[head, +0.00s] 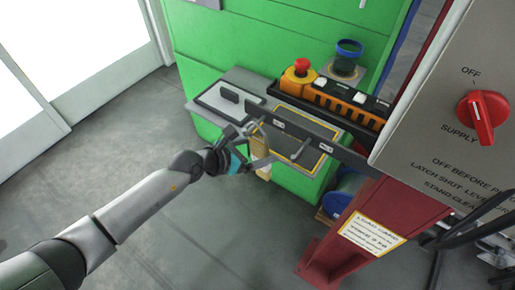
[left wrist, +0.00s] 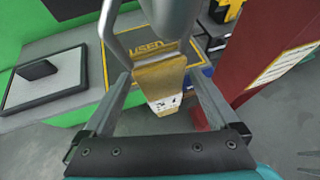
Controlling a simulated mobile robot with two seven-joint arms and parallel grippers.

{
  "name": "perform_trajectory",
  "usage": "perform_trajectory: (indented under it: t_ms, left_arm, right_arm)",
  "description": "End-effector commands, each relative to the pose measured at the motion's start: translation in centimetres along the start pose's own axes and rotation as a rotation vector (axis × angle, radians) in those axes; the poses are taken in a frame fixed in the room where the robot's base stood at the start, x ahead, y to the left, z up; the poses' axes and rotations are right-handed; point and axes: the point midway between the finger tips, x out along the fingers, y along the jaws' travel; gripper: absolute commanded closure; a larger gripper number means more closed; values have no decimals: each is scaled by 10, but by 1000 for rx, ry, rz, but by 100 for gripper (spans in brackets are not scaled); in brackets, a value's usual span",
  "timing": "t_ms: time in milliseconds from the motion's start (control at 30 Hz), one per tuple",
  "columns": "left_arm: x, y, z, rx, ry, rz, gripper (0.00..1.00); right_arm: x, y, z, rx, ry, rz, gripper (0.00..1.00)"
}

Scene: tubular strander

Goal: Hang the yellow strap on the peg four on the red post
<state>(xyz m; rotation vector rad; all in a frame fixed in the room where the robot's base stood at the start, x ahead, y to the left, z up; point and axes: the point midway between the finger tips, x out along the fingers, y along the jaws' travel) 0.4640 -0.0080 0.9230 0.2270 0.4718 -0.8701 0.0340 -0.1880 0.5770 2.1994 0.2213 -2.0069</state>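The red post (head: 345,235) stands at the right in the head view. A dark rail (head: 310,135) runs left from it, with small white tags and bent grey pegs (head: 302,149); the peg numbers are too small to read. The yellow strap (head: 261,160) hangs down near the rail's left end. My left gripper (head: 246,140) is at the strap. In the left wrist view its fingers stand apart on either side of the strap (left wrist: 160,82), with gaps visible. A grey bent rod (left wrist: 118,45) shows beside the strap's top.
A grey bench top (head: 236,80) holds a dark yellow-edged mat, a flat panel with a handle, and an orange control box (head: 342,102) with a red button. A grey switch cabinet (head: 440,100) stands close at the right. Open floor lies at the left.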

Motion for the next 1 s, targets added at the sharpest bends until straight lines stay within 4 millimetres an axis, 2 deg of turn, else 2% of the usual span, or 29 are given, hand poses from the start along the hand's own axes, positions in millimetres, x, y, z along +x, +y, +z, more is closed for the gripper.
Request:
perform_trajectory:
  t_ms: [233, 367, 467, 1000]
  left_arm:
    - [0, -1, -3, -1, 6, -2, 5]
    - [-8, 0, -2, -2, 6, -1, 5]
    - [-21, 0, -2, -1, 6, -1, 5]
    - [-125, 0, -1, 0, 4, -1, 5]
  right_arm:
    - [0, 0, 0, 0, 0, 0, 50]
    - [-3, 0, 0, 0, 0, 0, 50]
    - [-8, 0, -1, 0, 0, 0, 50]
    - [-25, 1, -2, 0, 0, 1, 50]
